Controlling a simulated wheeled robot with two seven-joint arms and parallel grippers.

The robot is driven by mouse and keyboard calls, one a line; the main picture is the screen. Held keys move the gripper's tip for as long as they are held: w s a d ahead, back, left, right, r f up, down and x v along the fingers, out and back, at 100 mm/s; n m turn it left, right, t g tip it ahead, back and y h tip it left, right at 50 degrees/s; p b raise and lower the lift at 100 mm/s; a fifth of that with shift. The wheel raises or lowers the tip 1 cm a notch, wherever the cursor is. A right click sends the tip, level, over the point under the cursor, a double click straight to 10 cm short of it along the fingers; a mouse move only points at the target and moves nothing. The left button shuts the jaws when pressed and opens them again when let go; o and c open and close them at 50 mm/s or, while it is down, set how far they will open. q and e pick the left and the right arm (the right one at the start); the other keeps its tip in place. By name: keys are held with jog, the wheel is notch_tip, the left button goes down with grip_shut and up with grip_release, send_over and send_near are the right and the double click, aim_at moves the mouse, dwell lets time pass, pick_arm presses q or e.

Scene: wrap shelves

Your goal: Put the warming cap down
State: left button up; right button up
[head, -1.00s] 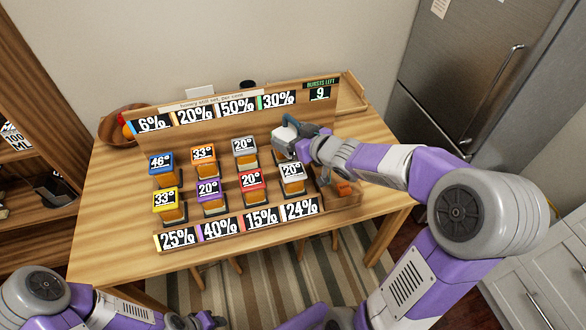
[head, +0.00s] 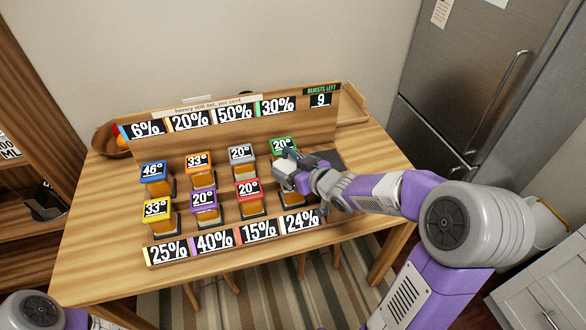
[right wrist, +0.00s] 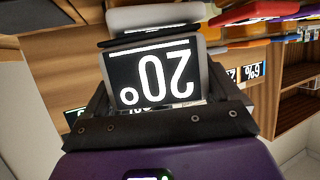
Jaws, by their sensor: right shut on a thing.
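The pale grey-white warming cap (head: 284,173) is in my right gripper (head: 292,170), over the right end of the front row of jars. My right gripper (right wrist: 158,95) is shut on it; in the right wrist view the cap (right wrist: 182,65) shows a black "20°" face, upside down, between the fingers. The front-right honey jar (head: 291,197) is mostly hidden beneath the cap and hand; I cannot tell whether the cap touches it. The green-lidded jar (head: 283,147), reading 20°, stands just behind. My left gripper is out of view.
Coloured-lid jars stand in two rows, including red (head: 248,189), grey (head: 242,154) and blue (head: 154,172). A percentage board (head: 220,135) rises behind them. A dark pad (head: 328,158) lies to the right. A fruit bowl (head: 108,140) is at the back left.

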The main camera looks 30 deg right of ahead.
jog(key=shift+f, duration=0.2)
jog(key=o, duration=1.2)
jog(key=shift+r, duration=0.3)
jog(key=p+v, duration=0.5)
jog(key=v, duration=0.7)
jog(key=shift+f, duration=0.15)
